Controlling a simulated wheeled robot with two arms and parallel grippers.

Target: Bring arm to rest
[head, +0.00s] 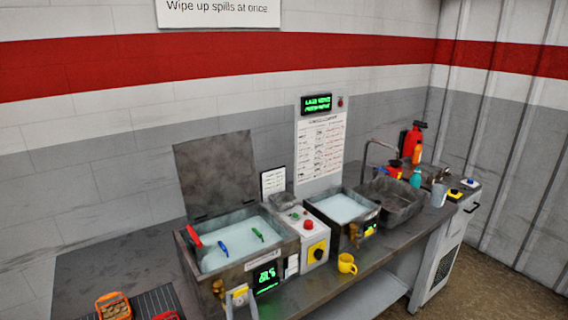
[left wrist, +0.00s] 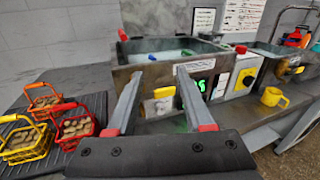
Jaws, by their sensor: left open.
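My left gripper (head: 240,297) is low in the head view, in front of the large open bath tank (head: 215,269). In the left wrist view its two grey fingers (left wrist: 158,75) stand well apart with nothing between them. They point at the tank's front, where a yellow part (left wrist: 163,92) shows between them. I cannot tell how near the fingertips are to the tank. My right gripper is in neither view.
Orange (left wrist: 44,98), red (left wrist: 74,125) and yellow (left wrist: 24,140) baskets stand on a dark mat at left. A yellow mug (head: 347,263) stands near the bench's front edge. A smaller bath (head: 341,207) and a sink (head: 392,202) are further right. The tank's lid (head: 215,172) is raised.

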